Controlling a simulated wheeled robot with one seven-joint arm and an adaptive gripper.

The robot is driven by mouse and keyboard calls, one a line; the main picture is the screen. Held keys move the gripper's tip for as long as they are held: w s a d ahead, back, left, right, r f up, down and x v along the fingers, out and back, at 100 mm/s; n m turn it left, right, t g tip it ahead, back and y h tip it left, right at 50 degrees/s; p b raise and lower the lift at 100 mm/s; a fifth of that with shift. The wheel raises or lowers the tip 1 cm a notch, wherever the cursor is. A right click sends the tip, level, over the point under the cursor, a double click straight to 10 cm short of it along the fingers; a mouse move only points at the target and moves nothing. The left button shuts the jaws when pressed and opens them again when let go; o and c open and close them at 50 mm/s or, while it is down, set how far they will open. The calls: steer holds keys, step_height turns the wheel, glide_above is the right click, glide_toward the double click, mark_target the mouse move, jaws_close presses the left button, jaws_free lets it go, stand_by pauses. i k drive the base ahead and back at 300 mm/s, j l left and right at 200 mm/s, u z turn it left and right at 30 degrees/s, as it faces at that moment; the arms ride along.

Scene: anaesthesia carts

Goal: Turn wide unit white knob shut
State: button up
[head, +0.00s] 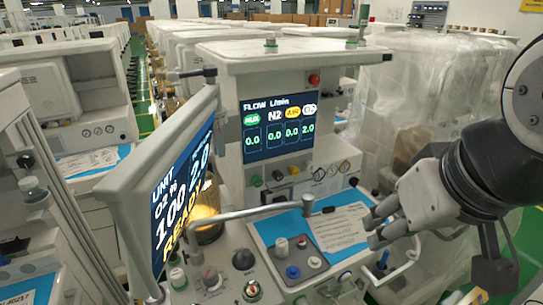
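The anaesthesia unit (230,85) in the centre has a flow screen (279,127) reading 0.0, 0.0, 0.0 and 2.0 from left to right. I cannot tell which knob is the wide unit's white one. My gripper (371,231) is open and empty, right of the deck, apart from all knobs.
A tilted monitor (170,190) reading 100 and READY stands at the left front. A grey bar (255,210) crosses above the deck. Papers on a blue sheet (335,229) lie beside my gripper. Plastic-wrapped units (430,90) stand behind; other carts stand left.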

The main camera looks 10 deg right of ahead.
mark_target(308, 166)
steer(key=k+l+z, duration=0.15)
steer(key=z, duration=0.35)
steer(key=k+l+z, duration=0.1)
steer(key=l+z, duration=0.15)
steer(key=z, duration=0.25)
